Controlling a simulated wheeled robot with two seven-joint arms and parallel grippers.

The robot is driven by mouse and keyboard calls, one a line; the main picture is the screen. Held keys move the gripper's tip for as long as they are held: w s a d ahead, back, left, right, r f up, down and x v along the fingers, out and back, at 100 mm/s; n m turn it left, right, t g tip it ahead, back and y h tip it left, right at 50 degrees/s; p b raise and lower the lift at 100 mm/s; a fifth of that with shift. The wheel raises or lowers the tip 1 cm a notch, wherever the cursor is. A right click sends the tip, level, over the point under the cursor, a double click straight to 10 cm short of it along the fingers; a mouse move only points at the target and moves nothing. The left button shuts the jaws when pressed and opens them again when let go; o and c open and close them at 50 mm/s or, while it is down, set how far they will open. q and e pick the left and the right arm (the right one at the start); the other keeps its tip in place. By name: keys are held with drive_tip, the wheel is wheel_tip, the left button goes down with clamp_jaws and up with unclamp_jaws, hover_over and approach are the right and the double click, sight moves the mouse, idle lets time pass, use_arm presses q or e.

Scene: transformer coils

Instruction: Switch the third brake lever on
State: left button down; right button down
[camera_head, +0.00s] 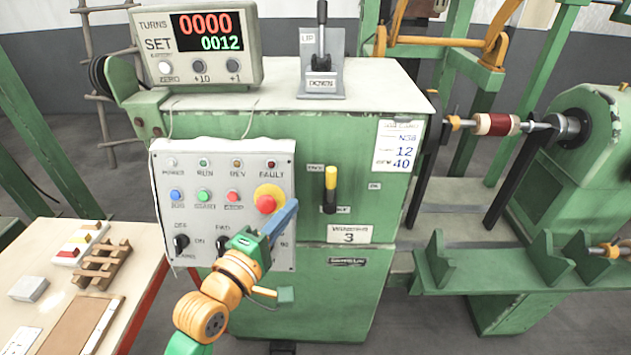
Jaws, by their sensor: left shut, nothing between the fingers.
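A brake lever (331,180) with a yellow upper part and a black lower end stands upright on the green cabinet front (375,195). Small labels sit beside and below it, too small to read surely. A plate (349,234) under it reads "Winder 3". My left gripper (288,212) has blue fingers, shut and empty. It appears left of and lower than the lever, in front of the grey control panel (225,155), partly hiding its lower right. I see no contact with the lever. My right gripper is not in view.
The panel carries buttons, knobs and a red emergency stop (267,200) on yellow beside my gripper. A counter box (200,50) and another lever (321,50) stand on the cabinet top. A table (40,240) with blocks is left; a red coil (495,124) is right.

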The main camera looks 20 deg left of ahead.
sight(330, 185)
use_arm(q)
drive_tip(key=w+d+p, duration=0.1)
drive_tip(key=w, duration=0.9)
drive_tip(key=shift+d, duration=0.3)
